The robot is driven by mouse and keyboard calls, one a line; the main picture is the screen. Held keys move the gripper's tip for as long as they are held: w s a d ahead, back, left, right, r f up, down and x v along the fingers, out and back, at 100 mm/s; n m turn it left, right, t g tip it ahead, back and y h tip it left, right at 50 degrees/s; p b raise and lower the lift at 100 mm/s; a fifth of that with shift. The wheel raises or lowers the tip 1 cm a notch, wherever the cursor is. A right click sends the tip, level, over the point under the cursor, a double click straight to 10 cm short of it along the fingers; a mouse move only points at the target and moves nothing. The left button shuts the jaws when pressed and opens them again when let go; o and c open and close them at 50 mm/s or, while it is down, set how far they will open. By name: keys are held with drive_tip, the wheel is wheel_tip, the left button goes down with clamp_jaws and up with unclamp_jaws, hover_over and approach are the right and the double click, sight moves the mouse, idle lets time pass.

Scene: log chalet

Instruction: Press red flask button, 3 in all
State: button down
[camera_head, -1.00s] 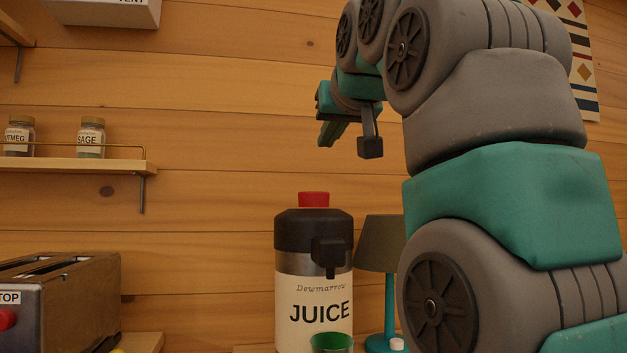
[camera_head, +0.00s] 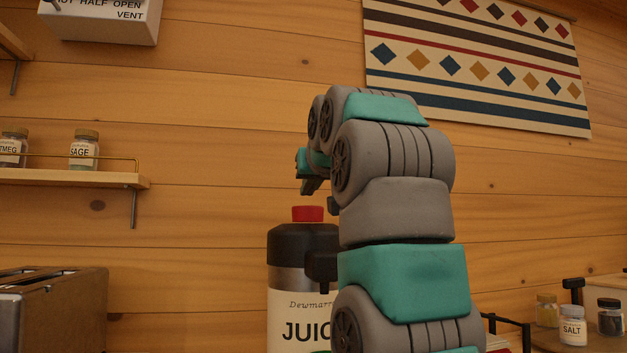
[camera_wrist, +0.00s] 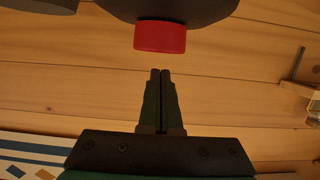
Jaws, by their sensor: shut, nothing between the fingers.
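The juice flask (camera_head: 290,262) stands upright in the head view, with a dark top and a cream label. Its red button (camera_head: 308,213) sits on top. My arm hides the flask's right side. My gripper (camera_head: 308,188) is just above the button in that view, apart from it. In the wrist view the two fingers of my gripper (camera_wrist: 160,72) are together and empty. They point toward the red button (camera_wrist: 160,37), with a small gap showing between. The flask's dark top (camera_wrist: 170,8) is behind the button there.
A metal toaster (camera_head: 60,305) stands at the lower left. A shelf (camera_head: 70,178) with spice jars is on the left wall. A vent box (camera_head: 100,22) is above. Several jars, one a salt jar (camera_head: 573,328), stand at the lower right. A patterned hanging (camera_head: 480,65) is on the wall.

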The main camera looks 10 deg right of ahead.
sight(310, 207)
drive_tip(key=shift+f, duration=0.7)
wheel_tip(310, 207, down, 3)
drive_tip(key=b, duration=0.3)
drive_tip(key=shift+r, duration=0.25)
drive_tip(key=shift+r+p, duration=0.6)
wheel_tip(310, 207, up, 3)
drive_tip(key=p, duration=0.3)
drive_tip(key=shift+r, duration=0.2)
drive_tip(key=v, duration=1)
drive_tip(key=shift+f+b, duration=0.25)
drive_tip(key=shift+b, duration=0.2)
